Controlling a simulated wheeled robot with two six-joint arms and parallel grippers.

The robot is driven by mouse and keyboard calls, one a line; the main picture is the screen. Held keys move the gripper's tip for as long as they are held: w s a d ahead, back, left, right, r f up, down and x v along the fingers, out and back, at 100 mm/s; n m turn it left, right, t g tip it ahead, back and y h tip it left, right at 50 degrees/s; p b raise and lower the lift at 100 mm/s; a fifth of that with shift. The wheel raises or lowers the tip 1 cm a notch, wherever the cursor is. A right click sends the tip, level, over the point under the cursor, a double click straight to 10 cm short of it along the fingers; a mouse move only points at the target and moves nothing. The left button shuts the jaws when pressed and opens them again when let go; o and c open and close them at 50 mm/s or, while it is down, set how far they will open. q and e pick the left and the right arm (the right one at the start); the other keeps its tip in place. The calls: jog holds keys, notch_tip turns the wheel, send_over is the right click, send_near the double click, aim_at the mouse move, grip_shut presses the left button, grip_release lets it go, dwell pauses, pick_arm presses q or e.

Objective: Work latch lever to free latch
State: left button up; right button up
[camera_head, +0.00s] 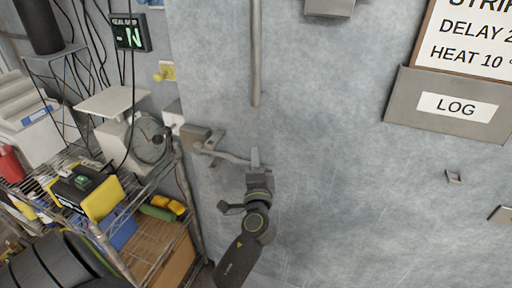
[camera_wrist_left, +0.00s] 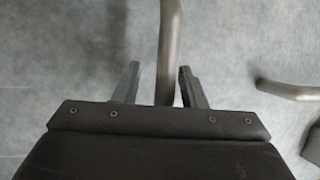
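The latch lever (camera_head: 228,156) is a grey metal rod. It runs right and slightly down from a grey latch block (camera_head: 195,137) at the door's left edge. My left gripper (camera_head: 255,160) is at the lever's right end. In the left wrist view the lever (camera_wrist_left: 170,45) comes down between the two spread fingers of my left gripper (camera_wrist_left: 158,85). A clear gap shows between it and the left finger, while the right finger is close beside it. Whether that finger touches it cannot be told. My right gripper is not in view.
A vertical handle bar (camera_head: 256,60) is on the door above my left gripper. A log holder (camera_head: 450,105) is at right. A wire shelf (camera_head: 150,240) with boxes and tools stands left of the door. The door's lower middle is bare.

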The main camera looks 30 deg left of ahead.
pick_arm(q)
jog(key=shift+w+a+r, duration=0.1)
jog(key=shift+w, duration=0.1)
jog(key=shift+s+r, duration=0.15)
grip_shut()
